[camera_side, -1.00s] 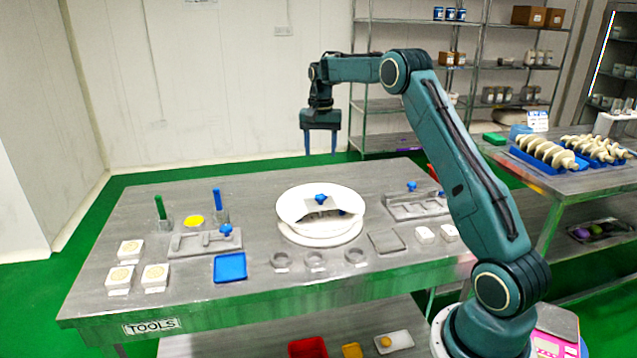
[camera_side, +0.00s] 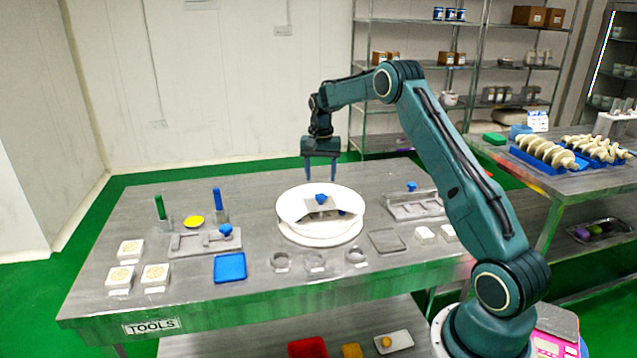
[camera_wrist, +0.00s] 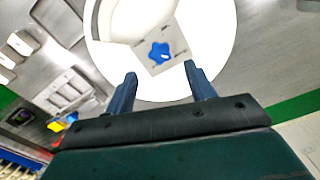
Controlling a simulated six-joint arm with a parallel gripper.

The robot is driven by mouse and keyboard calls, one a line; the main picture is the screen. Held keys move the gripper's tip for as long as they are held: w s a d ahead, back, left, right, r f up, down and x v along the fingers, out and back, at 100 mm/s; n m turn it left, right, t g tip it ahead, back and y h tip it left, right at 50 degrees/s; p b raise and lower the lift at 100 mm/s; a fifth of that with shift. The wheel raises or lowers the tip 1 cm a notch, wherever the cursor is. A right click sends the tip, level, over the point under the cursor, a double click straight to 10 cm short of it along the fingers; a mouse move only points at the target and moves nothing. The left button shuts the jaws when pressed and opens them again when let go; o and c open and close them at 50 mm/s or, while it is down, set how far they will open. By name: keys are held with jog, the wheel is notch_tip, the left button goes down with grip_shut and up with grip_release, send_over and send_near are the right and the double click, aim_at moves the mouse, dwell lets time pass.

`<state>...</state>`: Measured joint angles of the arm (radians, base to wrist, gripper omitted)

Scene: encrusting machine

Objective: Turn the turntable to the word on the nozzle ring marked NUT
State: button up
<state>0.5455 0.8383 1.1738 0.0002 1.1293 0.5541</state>
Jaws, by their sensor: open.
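The white round turntable (camera_side: 320,232) stands on the middle of the steel table, with a grey plate (camera_side: 309,207) and a blue star-shaped knob (camera_side: 321,198) on top. In the wrist view the turntable (camera_wrist: 215,45) fills the upper middle, and the blue knob (camera_wrist: 159,52) sits on the grey plate, beyond my fingertips. My gripper (camera_side: 320,178) is open and empty, pointing down above the back of the turntable; its two fingers also show in the wrist view (camera_wrist: 160,82). Three grey rings (camera_side: 315,262) lie in front of the turntable. No word on them is readable.
A blue tray (camera_side: 230,268), white blocks (camera_side: 130,250) and a grey fixture (camera_side: 205,243) stand on the left. Upright green (camera_side: 160,208) and blue (camera_side: 218,200) tools rise behind them. Another grey fixture (camera_side: 415,207) and a flat grey plate (camera_side: 387,241) are on the right.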

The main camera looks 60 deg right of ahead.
aim_at(321, 195)
jog(key=shift+f, duration=3.1)
grip_shut()
